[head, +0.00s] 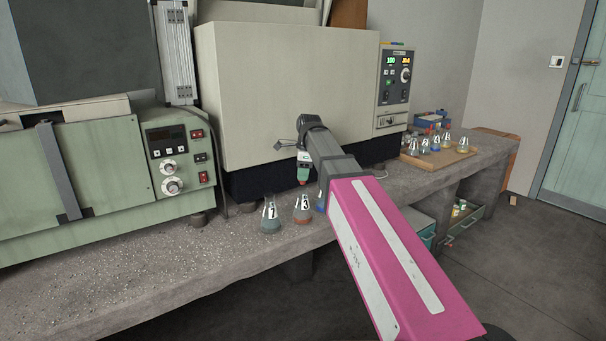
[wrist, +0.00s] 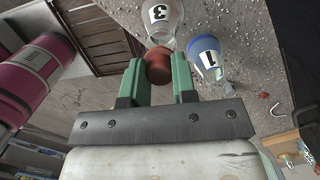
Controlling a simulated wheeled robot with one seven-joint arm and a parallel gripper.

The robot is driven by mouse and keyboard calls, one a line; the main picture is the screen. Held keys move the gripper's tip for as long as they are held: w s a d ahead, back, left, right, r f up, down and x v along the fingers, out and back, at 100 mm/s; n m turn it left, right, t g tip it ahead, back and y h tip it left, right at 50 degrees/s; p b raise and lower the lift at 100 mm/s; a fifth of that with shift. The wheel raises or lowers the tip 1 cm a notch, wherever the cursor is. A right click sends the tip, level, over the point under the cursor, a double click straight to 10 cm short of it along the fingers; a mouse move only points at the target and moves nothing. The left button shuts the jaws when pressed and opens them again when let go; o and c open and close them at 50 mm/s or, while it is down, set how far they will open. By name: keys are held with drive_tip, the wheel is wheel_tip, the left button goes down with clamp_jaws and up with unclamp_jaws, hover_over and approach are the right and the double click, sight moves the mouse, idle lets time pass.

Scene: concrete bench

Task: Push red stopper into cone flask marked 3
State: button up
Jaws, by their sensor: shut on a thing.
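My gripper (head: 303,174) points down over the bench with its green fingers (wrist: 160,82) shut on the red stopper (wrist: 158,66). The cone flask marked 3 (head: 302,212) has reddish-brown contents and stands upright near the bench's front edge, below my gripper. In the wrist view flask 3 (wrist: 161,22) lies just beyond the stopper, which overlaps its near end in the picture. In the head view a small gap seems to show between the fingertips and the flask's mouth; I cannot tell whether the stopper touches it.
A flask marked 1 with blue (wrist: 206,58) stands close beside flask 3. Another flask (head: 271,216), its mark like a 7, stands left. A large beige oven (head: 285,95) is behind. Several more flasks stand on a wooden board (head: 440,158) at right.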

drive_tip(key=shift+f, duration=1.4)
idle(0.5)
drive_tip(key=o, duration=1.5)
drive_tip(key=shift+r, duration=0.15)
drive_tip(key=shift+r, duration=4.35)
drive_tip(key=shift+s, duration=0.1)
